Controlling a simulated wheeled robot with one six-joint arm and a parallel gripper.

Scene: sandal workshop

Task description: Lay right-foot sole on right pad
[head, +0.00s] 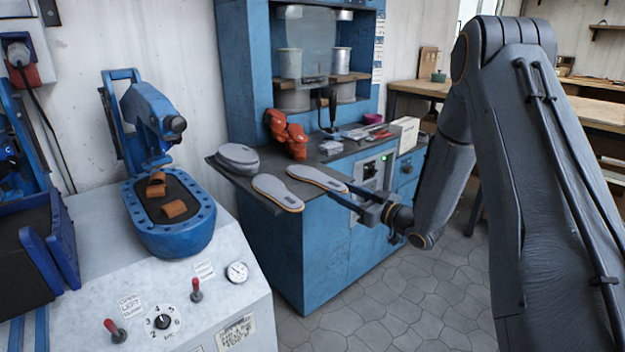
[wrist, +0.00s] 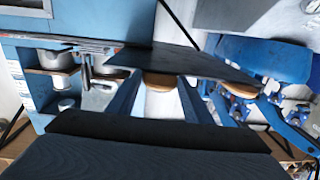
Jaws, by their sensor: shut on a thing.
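Two pale grey soles with tan edges lie side by side on the dark counter ledge (head: 228,174). My gripper (head: 342,192) is shut on the near end of the right one (head: 312,176). In the wrist view this held sole (wrist: 160,82) shows between my two fingers (wrist: 160,100), still at the ledge, and the other sole (head: 277,192) shows beside it (wrist: 240,90). I cannot tell whether the held sole is lifted. A blue press at left has a dark pad (head: 187,189) with two brown straps (head: 174,210) on it.
A grey rounded block (head: 238,157) and orange gloves (head: 287,134) sit behind the soles. Tools lie farther right on the counter. The white console (head: 210,320) has levers and a dial along its front. A gap of tiled floor separates my arm from the cabinet.

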